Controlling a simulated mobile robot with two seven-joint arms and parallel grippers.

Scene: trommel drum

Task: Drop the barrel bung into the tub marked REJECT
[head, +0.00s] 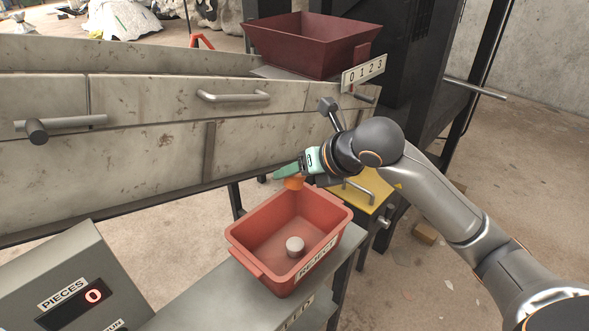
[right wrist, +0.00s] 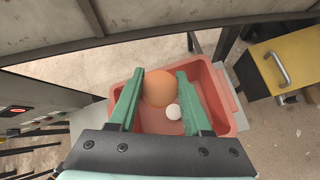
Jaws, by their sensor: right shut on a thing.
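My right gripper (head: 290,172) has green fingers and is shut on an orange rounded piece (head: 294,183), which I take to be the barrel bung. The red tub marked REJECT (head: 245,265) stands below, and the bung is held above its far side in the head view. In the right wrist view the bung (right wrist: 158,88) sits between the two green fingers (right wrist: 158,95), with the tub (right wrist: 228,112) beneath it. A small pale cylinder (head: 295,246) lies inside the tub. My left gripper is not in view.
The tub stands on a grey bench (head: 200,310) beside a counter box reading PIECES 0 (head: 80,290). A long metal trough (head: 150,150) runs behind. A dark red bin (head: 310,45) is at the back, and a yellow box (head: 365,190) with a handle is to the right.

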